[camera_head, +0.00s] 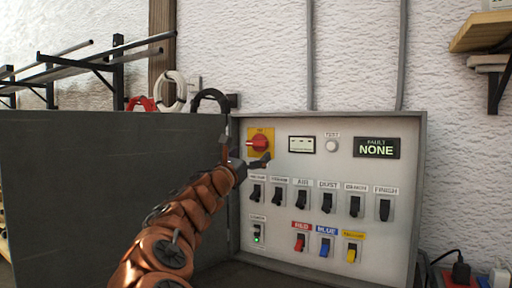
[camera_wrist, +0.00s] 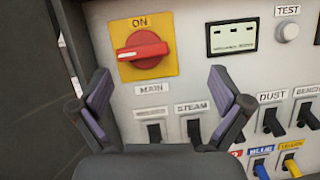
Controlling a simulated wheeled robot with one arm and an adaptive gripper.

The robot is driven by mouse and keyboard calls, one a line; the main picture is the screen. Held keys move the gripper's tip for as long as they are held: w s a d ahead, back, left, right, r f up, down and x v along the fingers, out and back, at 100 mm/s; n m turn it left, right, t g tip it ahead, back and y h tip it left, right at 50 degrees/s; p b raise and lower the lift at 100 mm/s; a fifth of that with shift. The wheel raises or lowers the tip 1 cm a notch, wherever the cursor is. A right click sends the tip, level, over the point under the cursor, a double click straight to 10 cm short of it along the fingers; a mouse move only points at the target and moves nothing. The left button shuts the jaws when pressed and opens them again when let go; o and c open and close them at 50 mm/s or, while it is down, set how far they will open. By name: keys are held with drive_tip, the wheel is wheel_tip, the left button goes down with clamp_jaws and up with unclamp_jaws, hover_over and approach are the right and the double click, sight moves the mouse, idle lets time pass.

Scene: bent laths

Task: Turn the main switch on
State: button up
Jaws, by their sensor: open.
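The main switch is a red rotary knob (camera_head: 259,142) on a yellow plate at the upper left of the grey control panel (camera_head: 330,180). In the wrist view the red knob (camera_wrist: 142,48) has its handle lying about level, below the word ON, with a MAIN label under the plate. My gripper (camera_head: 244,152) is in front of the panel, close to the switch and partly over its plate in the head view. In the wrist view my gripper (camera_wrist: 160,92) is open and empty, its fingers apart below and either side of the knob. Contact with it is not visible.
Black toggle switches (camera_head: 328,198) fill a row below, with a small switch (camera_head: 257,232) and red, blue and yellow toggles (camera_head: 325,244) lower. The open dark cabinet door (camera_head: 100,200) stands left of my arm.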

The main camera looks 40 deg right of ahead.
sight(255, 144)
drive_tip(key=shift+w+d+n+t, duration=0.2)
drive_tip(key=shift+w+n+t, duration=0.4)
drive_tip(key=shift+w+n, duration=0.55)
drive_tip(key=shift+p+x, duration=0.85)
drive_tip(key=shift+x, duration=2.75)
drive_tip(key=c, duration=1.2)
drive_tip(key=shift+o, duration=0.2)
drive_tip(key=shift+m, duration=0.25)
